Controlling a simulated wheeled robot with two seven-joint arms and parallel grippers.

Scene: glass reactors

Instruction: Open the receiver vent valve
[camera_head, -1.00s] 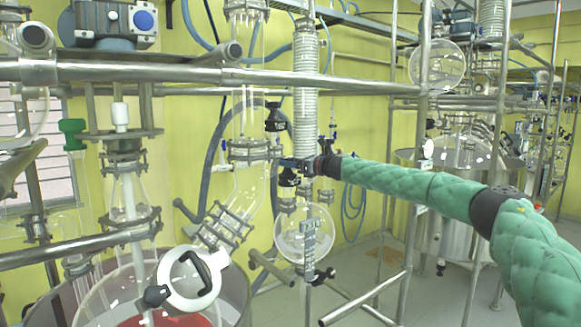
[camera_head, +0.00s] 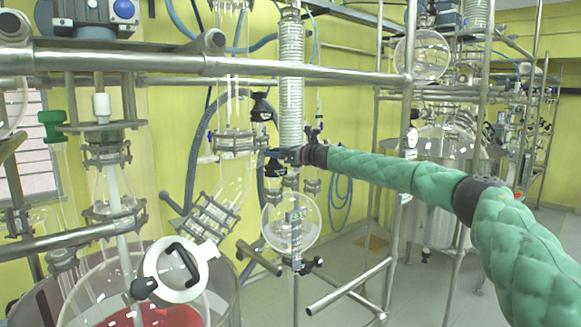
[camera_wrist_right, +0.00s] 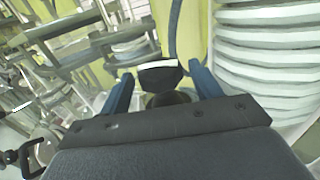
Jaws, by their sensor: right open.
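My right gripper (camera_head: 274,155) is at the end of the green-sleeved arm, beside the glass column above the round glass receiver flask (camera_head: 290,222). In the right wrist view its two blue fingers (camera_wrist_right: 162,92) are apart. A black valve knob (camera_wrist_right: 160,74) with a pale edge shows between and just beyond them; I cannot tell if they touch it. In the head view one black knob (camera_head: 262,107) sits above the gripper and another (camera_head: 275,170) just below it. I cannot tell which is the vent valve or how it is turned. My left gripper is out of view.
A ribbed condenser column (camera_head: 291,80) rises right beside the gripper and fills the right side of the wrist view. A horizontal steel rail (camera_head: 300,67) crosses above. A reactor vessel with a white ring-shaped lid (camera_head: 178,272) stands at the lower left.

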